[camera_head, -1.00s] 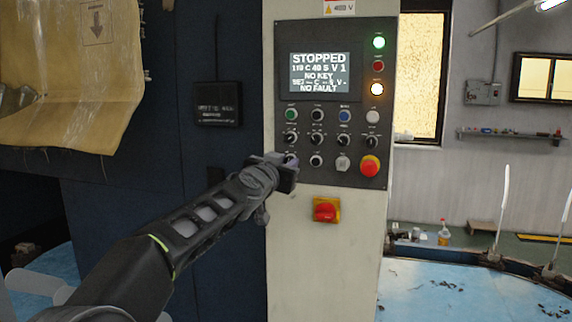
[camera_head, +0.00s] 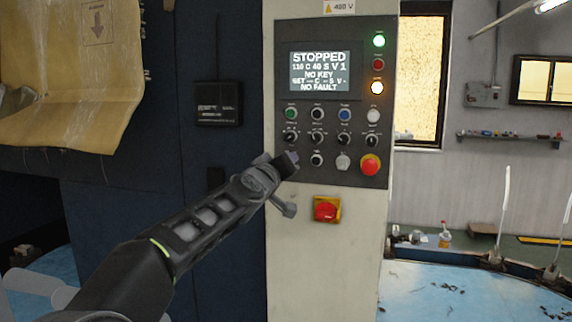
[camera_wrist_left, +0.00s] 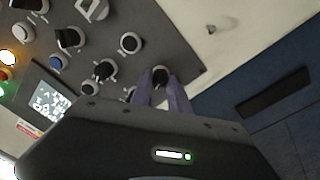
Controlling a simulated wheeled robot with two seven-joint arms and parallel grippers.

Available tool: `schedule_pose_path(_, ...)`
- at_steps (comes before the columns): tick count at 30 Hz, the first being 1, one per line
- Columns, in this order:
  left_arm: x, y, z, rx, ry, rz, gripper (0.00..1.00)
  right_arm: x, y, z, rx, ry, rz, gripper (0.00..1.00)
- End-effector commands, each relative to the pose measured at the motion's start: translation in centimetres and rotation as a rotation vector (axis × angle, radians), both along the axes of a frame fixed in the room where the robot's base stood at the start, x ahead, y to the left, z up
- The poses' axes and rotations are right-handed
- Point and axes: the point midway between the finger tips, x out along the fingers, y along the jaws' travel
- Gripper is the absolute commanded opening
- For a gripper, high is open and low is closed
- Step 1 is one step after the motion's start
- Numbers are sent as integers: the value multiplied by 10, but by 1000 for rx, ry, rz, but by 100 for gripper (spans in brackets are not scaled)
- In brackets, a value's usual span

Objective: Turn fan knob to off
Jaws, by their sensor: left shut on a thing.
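The control panel (camera_head: 331,100) is dark grey with a lit display (camera_head: 319,72) reading STOPPED. Rows of small round buttons and black knobs sit below it; their labels are too small to read, so I cannot tell which is marked fan. My left gripper (camera_head: 293,158) is at the panel's lower left, covering the leftmost control of the bottom row. In the left wrist view my left gripper (camera_wrist_left: 161,88) is shut on a dark knob (camera_wrist_left: 160,74), with its two purple-grey fingers on either side. My right gripper is not in view.
A red emergency button (camera_head: 370,166) is at the panel's lower right. A red switch on a yellow plate (camera_head: 326,209) is below the panel, close to my left wrist. Blue-black cabinet doors (camera_head: 225,230) stand to the left.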

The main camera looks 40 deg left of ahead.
Motion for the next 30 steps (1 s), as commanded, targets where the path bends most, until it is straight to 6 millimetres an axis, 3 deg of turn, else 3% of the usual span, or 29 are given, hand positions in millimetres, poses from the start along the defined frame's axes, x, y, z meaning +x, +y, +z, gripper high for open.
schedule_pose_path(10,0,0,0,-154,-54,1,0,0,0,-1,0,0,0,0)
schedule_pose_path(25,0,0,0,-177,-62,0,0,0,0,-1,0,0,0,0)
schedule_pose_path(26,0,0,0,-177,-62,0,24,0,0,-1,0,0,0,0)
schedule_pose_path(30,0,0,0,-176,-62,0,35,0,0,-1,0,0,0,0)
